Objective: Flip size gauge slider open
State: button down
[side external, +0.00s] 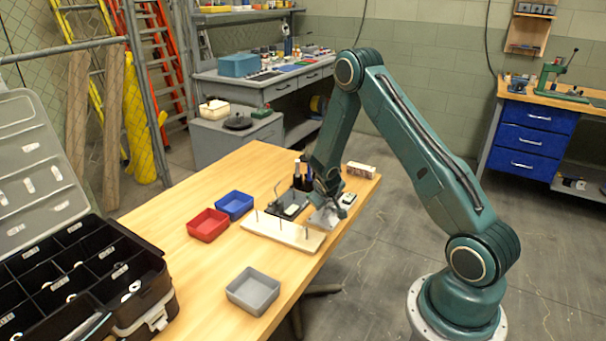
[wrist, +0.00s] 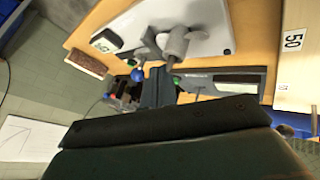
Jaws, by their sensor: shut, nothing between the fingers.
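My gripper (side external: 331,198) is shut and empty, low over the far right part of the wooden table. In the wrist view its dark fingers (wrist: 158,87) point at a dark plate with a grey strip (wrist: 228,82), which may be the size gauge. I cannot make out its slider for certain. A light grey plate (wrist: 208,42) with a metal cylinder fitting (wrist: 175,44) lies beyond the fingertips. In the side view a grey plate (side external: 322,220) lies under my gripper, partly hidden by it. I cannot tell whether the fingers touch anything.
A dark plate with an upright post (side external: 289,207) and a pale board with pegs (side external: 283,233) lie close by. Dark bottles (side external: 297,176) and a small box (side external: 361,170) stand behind.

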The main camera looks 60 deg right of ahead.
aim_at(331, 203)
jog(key=shift+s+d+r, duration=0.1)
jog(key=shift+d+r, duration=0.05)
jog(key=shift+d, duration=0.4)
jog(key=shift+d, duration=1.35)
jog(key=shift+a, duration=0.1)
jog(key=shift+a, duration=0.5)
jog(key=a, duration=0.2)
jog(key=a+f, duration=0.1)
jog(key=shift+w, duration=0.4)
jog(key=v, duration=1)
